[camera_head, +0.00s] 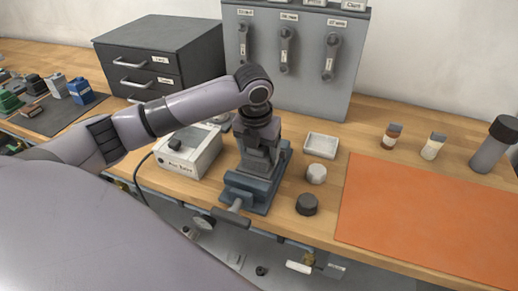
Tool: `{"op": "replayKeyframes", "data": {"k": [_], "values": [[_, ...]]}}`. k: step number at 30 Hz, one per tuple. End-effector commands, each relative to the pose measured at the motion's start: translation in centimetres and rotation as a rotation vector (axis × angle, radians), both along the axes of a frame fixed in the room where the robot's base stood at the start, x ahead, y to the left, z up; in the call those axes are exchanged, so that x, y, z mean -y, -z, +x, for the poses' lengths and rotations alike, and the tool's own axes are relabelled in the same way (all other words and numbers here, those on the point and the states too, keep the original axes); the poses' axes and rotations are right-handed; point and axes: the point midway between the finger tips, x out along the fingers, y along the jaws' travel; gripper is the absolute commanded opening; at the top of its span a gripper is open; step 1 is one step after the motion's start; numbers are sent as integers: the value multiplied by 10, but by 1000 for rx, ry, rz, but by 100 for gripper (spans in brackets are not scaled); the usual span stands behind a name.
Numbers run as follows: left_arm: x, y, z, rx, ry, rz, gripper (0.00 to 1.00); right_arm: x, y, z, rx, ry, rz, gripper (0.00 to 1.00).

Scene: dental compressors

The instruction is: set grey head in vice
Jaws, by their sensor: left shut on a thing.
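The blue vice (249,194) is fixed at the front edge of the wooden bench, with its handle sticking out toward me. My left arm reaches in from the left, and its gripper (257,151) points down directly over the vice. It is shut on a grey piece, which I take for the grey head (254,163), at the vice jaws. The fingers and the dark jaws hide most of it, so I cannot tell whether it is seated between the jaws or just above them. My right gripper is not in view.
A white box (189,151) with a cable stands left of the vice. A white tray (321,146), a pale round piece (316,174) and a dark round piece (307,204) are to the right. An orange mat (430,215) lies beyond them. A grey tool panel (300,90) stands behind.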

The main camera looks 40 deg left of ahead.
Motion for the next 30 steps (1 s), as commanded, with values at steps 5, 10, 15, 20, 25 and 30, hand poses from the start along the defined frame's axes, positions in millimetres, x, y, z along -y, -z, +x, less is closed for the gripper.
{"op": "replayKeyframes", "data": {"k": [5,10,15,20,25,30], "values": [[0,-1,1,4,-1,-1,17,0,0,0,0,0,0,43],[0,-1,1,4,-1,-1,17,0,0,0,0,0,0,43],[0,-1,1,4,-1,-1,100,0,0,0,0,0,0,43],[0,2,0,-2,0,0,100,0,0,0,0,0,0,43],[0,1,0,-1,0,1,100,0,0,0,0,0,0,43],[0,-7,0,0,0,0,100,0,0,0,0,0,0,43]]}}
